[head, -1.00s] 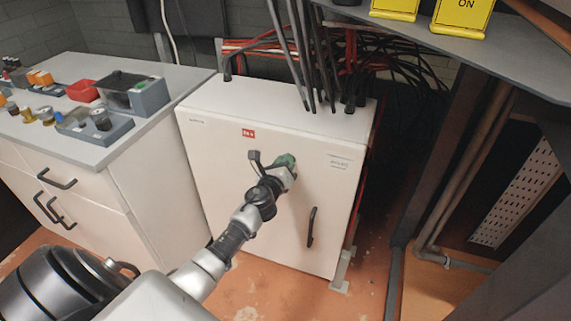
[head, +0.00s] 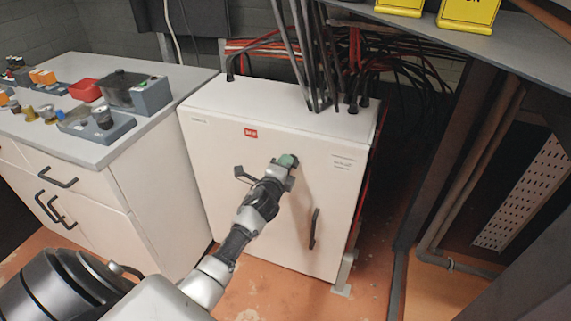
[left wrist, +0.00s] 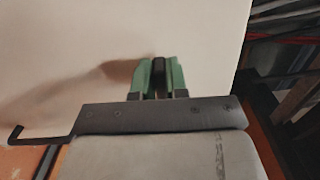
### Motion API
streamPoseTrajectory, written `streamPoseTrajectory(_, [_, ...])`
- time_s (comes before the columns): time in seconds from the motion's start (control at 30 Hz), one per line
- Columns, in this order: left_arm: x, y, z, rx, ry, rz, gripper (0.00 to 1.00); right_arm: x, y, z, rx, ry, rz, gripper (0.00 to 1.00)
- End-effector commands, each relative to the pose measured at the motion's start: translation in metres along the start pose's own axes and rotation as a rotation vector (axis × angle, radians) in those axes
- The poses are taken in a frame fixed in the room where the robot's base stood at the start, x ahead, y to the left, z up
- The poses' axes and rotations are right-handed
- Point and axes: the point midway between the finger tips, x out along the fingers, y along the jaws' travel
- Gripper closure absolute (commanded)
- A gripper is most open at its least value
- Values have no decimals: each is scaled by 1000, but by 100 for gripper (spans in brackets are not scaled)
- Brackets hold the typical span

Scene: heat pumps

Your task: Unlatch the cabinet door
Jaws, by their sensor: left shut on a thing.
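The white cabinet (head: 225,150) stands on the floor in the middle of the head view, its door closed as far as I can see. A long black handle (head: 314,228) is upright on the door's right side. My left gripper (head: 288,161) is at the upper middle of the door. In the left wrist view its green fingers (left wrist: 159,76) are shut on a small black latch piece (left wrist: 158,68) against the pale door. In the head view the gripper hides this piece. My right gripper is not in view.
A drawer unit (head: 160,130) with boxes and small parts on top stands left of the cabinet. Black cables (head: 318,60) rise from the cabinet's top. A grey shelf (head: 480,60) with yellow signs overhangs at right. Orange floor shows in front.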

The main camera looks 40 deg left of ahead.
Motion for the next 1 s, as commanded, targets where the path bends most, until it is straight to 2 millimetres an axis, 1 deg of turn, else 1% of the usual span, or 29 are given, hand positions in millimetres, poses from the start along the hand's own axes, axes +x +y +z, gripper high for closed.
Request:
streamPoseTrajectory(0.1, [0, 1, 0, -62, -1, 2, 100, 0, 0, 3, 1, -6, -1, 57])
streamPoseTrajectory(0.3, [0, 2, 0, -124, -1, 1, 100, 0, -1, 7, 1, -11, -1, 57])
streamPoseTrajectory(0.87, [0, 2, 0, -150, -1, 1, 100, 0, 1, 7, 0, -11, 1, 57])
streamPoseTrajectory(0.9, [0, 2, 0, -150, -1, 1, 80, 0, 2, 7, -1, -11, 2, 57])
streamPoseTrajectory(0.97, [0, 2, 0, -149, -1, 1, 71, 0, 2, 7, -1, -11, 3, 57])
streamPoseTrajectory(1.0, [0, 2, 0, -149, -1, 1, 64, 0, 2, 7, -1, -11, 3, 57])
